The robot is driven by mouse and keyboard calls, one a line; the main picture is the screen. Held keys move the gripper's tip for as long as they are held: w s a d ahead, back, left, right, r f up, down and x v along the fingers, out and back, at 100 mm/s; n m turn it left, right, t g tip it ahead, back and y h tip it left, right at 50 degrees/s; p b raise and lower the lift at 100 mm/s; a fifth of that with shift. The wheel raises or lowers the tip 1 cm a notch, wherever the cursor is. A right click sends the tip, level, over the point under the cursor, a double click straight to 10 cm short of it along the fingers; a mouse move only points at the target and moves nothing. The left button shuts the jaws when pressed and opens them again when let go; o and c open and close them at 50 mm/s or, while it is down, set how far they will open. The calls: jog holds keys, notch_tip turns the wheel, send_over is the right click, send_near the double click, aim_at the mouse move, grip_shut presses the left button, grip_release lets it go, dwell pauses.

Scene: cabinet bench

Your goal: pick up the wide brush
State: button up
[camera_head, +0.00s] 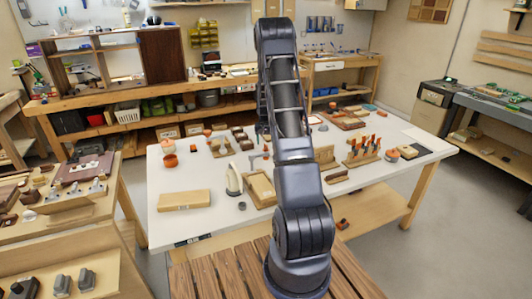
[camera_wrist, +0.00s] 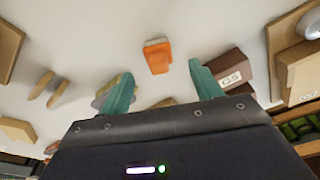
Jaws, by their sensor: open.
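In the wrist view an orange block-like piece with a paler far end (camera_wrist: 157,55) lies on the white tabletop (camera_wrist: 210,25). It may be the wide brush, but I cannot tell for sure. My gripper (camera_wrist: 160,69) is open, with its two teal fingers apart. The orange piece appears between and just beyond the fingertips, with nothing held. In the head view my arm hides much of the middle of the table, and I cannot make out the fingers there.
In the wrist view a dark brown box (camera_wrist: 232,72) marked with a label sits close to the right finger. A greyish object is partly behind the left finger. Thin wooden pieces (camera_wrist: 40,85) lie at left. In the head view a tool rack (camera_head: 362,150) stands right of my arm.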

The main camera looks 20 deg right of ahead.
jog(key=shift+w+d+f, duration=0.1)
jog(key=shift+w+f, duration=0.05)
jog(key=shift+f, duration=0.9)
jog(key=shift+w+d+f, duration=0.1)
jog(key=shift+w+f, duration=0.05)
jog(key=shift+f, duration=0.85)
jog(key=shift+w+d+f, duration=0.1)
jog(key=shift+w+f, duration=0.05)
jog(key=shift+f, duration=0.9)
jog(key=c, duration=1)
jog(key=shift+c, duration=0.4)
jog(key=shift+r, duration=0.15)
